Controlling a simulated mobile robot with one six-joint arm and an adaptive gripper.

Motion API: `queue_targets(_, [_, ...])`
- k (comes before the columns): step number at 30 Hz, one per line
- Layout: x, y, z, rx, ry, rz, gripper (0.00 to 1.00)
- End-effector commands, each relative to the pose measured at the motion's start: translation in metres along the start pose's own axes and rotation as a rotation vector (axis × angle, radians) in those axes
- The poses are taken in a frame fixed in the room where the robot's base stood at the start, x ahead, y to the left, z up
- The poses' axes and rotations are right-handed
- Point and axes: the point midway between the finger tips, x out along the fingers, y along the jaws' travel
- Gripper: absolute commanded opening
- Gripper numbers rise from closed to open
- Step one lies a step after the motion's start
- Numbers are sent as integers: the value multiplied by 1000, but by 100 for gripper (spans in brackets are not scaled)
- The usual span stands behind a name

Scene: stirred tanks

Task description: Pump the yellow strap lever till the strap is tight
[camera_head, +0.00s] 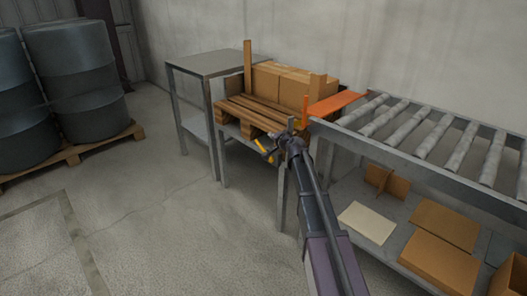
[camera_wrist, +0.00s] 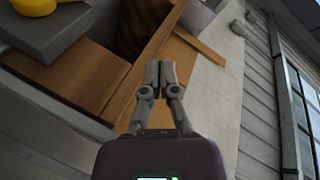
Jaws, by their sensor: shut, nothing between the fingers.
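The yellow strap lever (camera_head: 262,146) shows at the front edge of the wooden pallet, just left of my gripper. In the wrist view a yellow part (camera_wrist: 32,7) sits on a dark grey block (camera_wrist: 55,32) at the upper left, cut off by the frame. My gripper (camera_head: 287,138) is in front of the pallet; in the wrist view its fingertips (camera_wrist: 152,72) are together and empty, apart from the yellow part. The strap itself cannot be made out clearly, so its tightness cannot be told.
Cardboard boxes (camera_head: 280,82) stand on the pallet (camera_head: 243,112). A roller conveyor (camera_head: 425,135) with an orange plate (camera_head: 335,104) is at right, with cardboard on its lower shelf (camera_head: 355,190). A grey table (camera_head: 215,62) adjoins at left. Drums (camera_head: 75,75) stand far left; floor between is clear.

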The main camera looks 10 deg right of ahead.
Motion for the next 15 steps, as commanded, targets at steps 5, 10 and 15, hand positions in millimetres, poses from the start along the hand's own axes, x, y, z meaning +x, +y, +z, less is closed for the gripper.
queue_targets(5, [14, 12, 10, 0, 0, 0, 0])
queue_targets(10, [25, 20, 18, 1, 0, 0, 0])
queue_targets(15, [36, 28, 26, 0, 1, 0, 0])
